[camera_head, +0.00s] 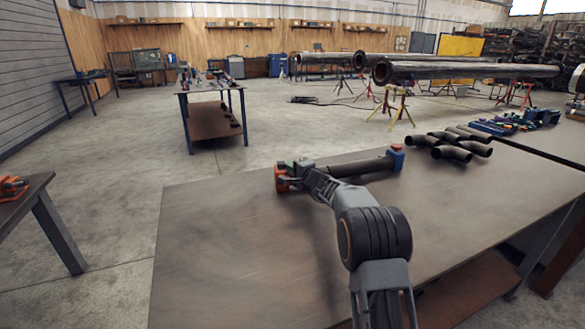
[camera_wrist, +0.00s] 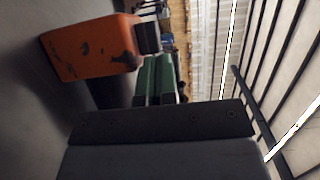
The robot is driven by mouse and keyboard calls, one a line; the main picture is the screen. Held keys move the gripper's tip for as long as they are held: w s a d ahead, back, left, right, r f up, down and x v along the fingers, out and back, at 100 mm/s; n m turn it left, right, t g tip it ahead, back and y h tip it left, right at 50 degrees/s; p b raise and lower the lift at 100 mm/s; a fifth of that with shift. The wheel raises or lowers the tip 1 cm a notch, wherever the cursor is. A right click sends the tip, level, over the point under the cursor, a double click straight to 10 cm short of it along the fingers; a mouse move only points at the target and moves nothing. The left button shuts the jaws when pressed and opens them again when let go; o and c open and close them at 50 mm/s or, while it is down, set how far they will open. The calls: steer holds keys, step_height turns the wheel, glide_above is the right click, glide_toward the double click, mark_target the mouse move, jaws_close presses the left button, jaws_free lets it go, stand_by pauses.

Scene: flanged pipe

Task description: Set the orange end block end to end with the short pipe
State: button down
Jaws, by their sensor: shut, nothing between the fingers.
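The orange end block (camera_head: 281,184) sits on the workbench at the left end of the short pipe (camera_head: 358,168). In the wrist view the orange block (camera_wrist: 88,48) is large at upper left, with a dark piece at its right side. The pipe lies on the bench, its right end at a blue end block (camera_head: 397,158). My gripper (camera_head: 301,172) is close to the orange block and hides the place where block and pipe come together, so I cannot tell whether they touch. In the wrist view its green fingers (camera_wrist: 158,68) are together and empty, to the right of the block.
Several dark pipe elbows (camera_head: 452,149) lie at the bench's back right, with blue parts (camera_head: 505,124) beyond them. The front left of the workbench (camera_head: 215,250) is clear. Another table with orange items (camera_head: 12,188) stands at the left edge.

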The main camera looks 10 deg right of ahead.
steer(key=shift+w+a+f+b, duration=0.25)
steer(key=shift+a+b, duration=0.35)
steer(key=shift+b, duration=0.65)
steer(key=shift+w+a+r, duration=0.1)
steer(key=shift+a+r, duration=0.1)
steer(key=shift+a, duration=0.2)
steer(key=shift+d, duration=0.15)
